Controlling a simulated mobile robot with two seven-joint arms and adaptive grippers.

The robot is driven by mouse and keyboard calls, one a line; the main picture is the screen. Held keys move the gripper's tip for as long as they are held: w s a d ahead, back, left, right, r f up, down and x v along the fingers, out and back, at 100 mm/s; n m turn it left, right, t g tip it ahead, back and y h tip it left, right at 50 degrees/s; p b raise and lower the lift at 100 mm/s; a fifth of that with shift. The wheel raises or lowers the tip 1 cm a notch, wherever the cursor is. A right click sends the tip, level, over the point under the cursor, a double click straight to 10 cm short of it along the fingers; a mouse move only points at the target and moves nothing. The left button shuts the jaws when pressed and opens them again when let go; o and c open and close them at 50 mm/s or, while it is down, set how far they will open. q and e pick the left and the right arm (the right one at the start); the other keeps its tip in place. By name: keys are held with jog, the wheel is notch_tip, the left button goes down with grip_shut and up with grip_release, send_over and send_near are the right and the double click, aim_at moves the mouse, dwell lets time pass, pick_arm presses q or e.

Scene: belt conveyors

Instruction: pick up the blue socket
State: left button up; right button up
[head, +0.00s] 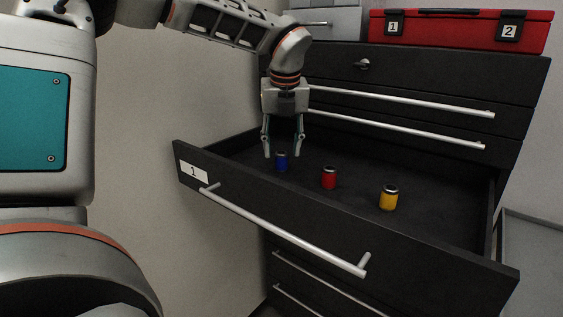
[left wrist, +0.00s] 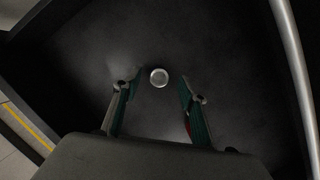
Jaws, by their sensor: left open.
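The blue socket (head: 281,162) stands upright in the open drawer (head: 430,220), at the left of a row of three sockets. My left gripper (head: 283,152) points straight down over it, with its fingers apart on either side of the socket. In the left wrist view, a round silver socket top (left wrist: 159,78) shows just ahead of the gap between the open fingertips of my left gripper (left wrist: 157,88). I cannot tell whether a finger touches it. My right gripper is not in view.
A red socket (head: 329,178) and a yellow socket (head: 389,198) stand to the right in the same drawer. The drawer front with its bar handle (head: 290,235) is a raised edge. A red toolbox (head: 460,30) sits on the cabinet. The drawer floor is otherwise clear.

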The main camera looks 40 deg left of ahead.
aim_at(281, 153)
pick_arm(q)
jog(key=shift+x, duration=1.55)
grip_shut()
jog(key=shift+r, duration=0.15)
